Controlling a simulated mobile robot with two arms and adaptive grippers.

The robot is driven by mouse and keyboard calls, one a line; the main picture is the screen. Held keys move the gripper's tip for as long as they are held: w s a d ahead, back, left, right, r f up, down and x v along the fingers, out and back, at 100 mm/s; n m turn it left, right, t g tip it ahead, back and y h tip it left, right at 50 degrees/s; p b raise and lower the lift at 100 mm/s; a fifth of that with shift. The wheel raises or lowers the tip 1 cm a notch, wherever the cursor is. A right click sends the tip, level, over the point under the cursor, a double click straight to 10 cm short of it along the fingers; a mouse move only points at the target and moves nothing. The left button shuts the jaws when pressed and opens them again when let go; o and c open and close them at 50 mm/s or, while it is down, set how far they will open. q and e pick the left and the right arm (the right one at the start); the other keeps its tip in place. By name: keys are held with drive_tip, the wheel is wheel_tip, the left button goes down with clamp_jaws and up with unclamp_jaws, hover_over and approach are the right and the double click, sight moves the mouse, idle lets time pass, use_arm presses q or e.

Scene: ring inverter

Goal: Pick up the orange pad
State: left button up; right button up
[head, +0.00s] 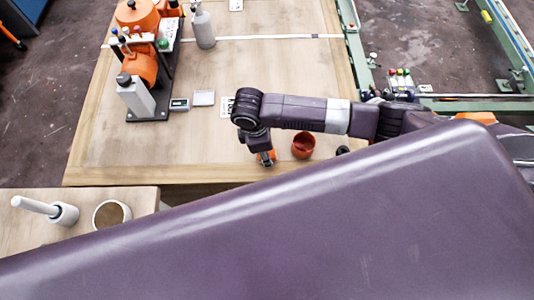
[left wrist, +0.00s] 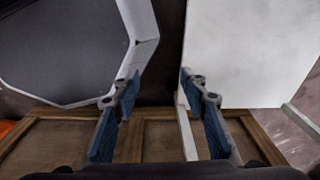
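A small orange patch (head: 272,154), which may be the orange pad, shows at the tip of my right gripper (head: 266,160), near the table's front edge. The gripper covers most of it, so I cannot tell whether the fingers hold it or are only over it. My right arm comes in from the right across the table. My left gripper (left wrist: 158,100) shows in the left wrist view with its two blue-padded fingers apart and nothing between them. It is not visible in the head view.
An orange-red cup (head: 303,146) stands just right of my right gripper on the wooden table (head: 130,160). Machinery with orange parts (head: 140,66) and a grey bottle (head: 203,27) stand at the back left. A side table holds a round container (head: 111,214). My purple arm link blocks the foreground.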

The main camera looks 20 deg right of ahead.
drive_tip(key=c, duration=0.6)
drive_tip(key=shift+r, duration=0.1)
wheel_tip(320, 180, up, 20)
drive_tip(key=shift+f+p, duration=0.1)
drive_tip(key=shift+p, duration=0.4)
